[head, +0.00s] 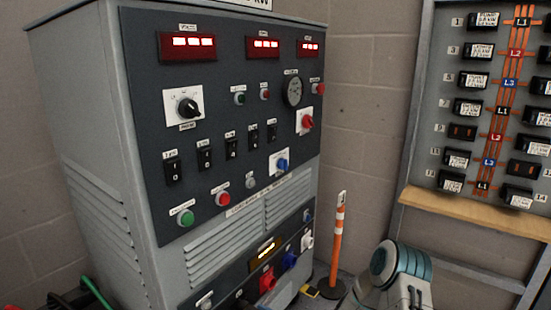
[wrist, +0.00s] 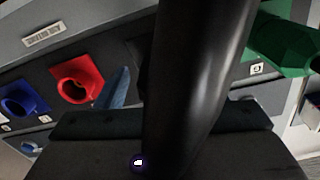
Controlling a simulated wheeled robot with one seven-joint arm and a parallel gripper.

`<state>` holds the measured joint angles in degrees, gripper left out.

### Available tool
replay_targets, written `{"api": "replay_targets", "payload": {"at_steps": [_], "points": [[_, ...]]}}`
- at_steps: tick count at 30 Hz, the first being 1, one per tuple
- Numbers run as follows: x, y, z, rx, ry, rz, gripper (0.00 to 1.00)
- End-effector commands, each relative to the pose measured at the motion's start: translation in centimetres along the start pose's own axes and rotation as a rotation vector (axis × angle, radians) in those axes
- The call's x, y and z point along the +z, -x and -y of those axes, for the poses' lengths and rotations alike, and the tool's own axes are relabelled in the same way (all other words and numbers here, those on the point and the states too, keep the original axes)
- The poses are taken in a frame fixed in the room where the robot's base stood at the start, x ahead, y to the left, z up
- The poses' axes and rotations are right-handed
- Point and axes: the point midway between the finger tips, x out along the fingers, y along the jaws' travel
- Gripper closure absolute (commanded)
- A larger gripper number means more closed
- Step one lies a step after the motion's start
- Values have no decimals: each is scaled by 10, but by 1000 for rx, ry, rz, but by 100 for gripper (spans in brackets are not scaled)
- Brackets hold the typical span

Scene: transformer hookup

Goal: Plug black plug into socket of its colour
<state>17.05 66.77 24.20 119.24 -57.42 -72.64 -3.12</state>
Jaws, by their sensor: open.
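In the wrist view a thick black cylinder (wrist: 200,75), which looks like the black plug or its cable, runs from the top edge down over the middle, very close to the camera. My gripper (wrist: 160,120) is open around or behind it; its fingertips are mostly hidden, and I cannot tell whether they touch it. The red socket (wrist: 78,80) and the blue socket (wrist: 22,95) show at left on the panel. The black socket is not clearly visible; the cylinder covers the panel right of red. In the head view the gripper is out of sight.
A green plug or socket (wrist: 283,45) is at right in the wrist view. The head view shows the grey cabinet (head: 90,140) with its red socket (head: 267,279) and blue socket (head: 289,260) low down. An orange post (head: 337,245) stands beside it. A breaker board (head: 480,110) is at right.

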Motion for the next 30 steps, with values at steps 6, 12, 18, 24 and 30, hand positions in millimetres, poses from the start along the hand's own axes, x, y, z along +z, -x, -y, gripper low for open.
{"api": "replay_targets", "payload": {"at_steps": [6,12,18,24,30], "points": [[-3,9,4,-9,3,-9,37],[-4,30,-2,2,3,-9,37],[-3,46,-2,3,2,-8,37],[-3,48,-1,1,2,-8,37],[-3,50,0,0,1,-7,37]]}}
